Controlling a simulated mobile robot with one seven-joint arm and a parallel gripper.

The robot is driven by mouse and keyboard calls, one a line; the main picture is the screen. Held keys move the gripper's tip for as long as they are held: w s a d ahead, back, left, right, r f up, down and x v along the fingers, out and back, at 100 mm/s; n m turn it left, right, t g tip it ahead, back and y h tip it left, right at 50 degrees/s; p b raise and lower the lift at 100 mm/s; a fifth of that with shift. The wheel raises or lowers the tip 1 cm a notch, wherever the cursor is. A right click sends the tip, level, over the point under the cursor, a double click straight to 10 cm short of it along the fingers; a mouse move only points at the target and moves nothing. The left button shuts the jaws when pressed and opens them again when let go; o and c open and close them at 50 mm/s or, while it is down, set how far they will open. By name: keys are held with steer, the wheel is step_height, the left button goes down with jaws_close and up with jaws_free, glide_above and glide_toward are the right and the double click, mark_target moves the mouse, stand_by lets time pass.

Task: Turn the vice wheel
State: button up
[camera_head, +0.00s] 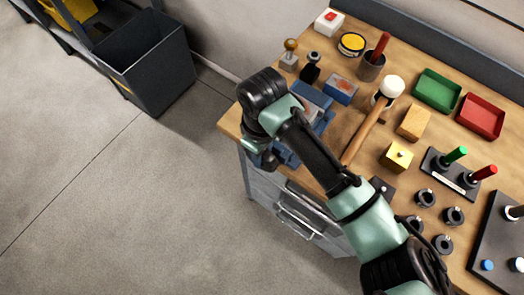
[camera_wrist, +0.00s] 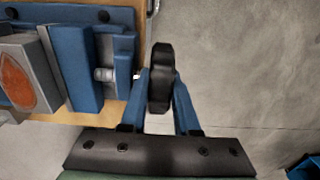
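The blue vice (camera_wrist: 82,75) fills the left of the wrist view, with a short metal screw (camera_wrist: 103,74) leading right to the dark vice wheel (camera_wrist: 160,78). The wheel is seen nearly edge-on. My gripper (camera_wrist: 161,90) has a blue finger on each side of the wheel, and both fingers appear to press on it. In the head view, part of the vice (camera_head: 313,97) shows at the bench's left end; my arm hides the wheel and the gripper there.
The wooden bench (camera_head: 230,123) holds a mallet (camera_head: 367,128), a yellow block (camera_head: 396,156), a green tray (camera_head: 437,90) and a red tray (camera_head: 480,116). Drawers (camera_head: 300,215) are below. A dark bin (camera_head: 150,70) stands on the floor. Floor left of the bench is clear.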

jaws_close()
steer(key=shift+b, duration=0.35)
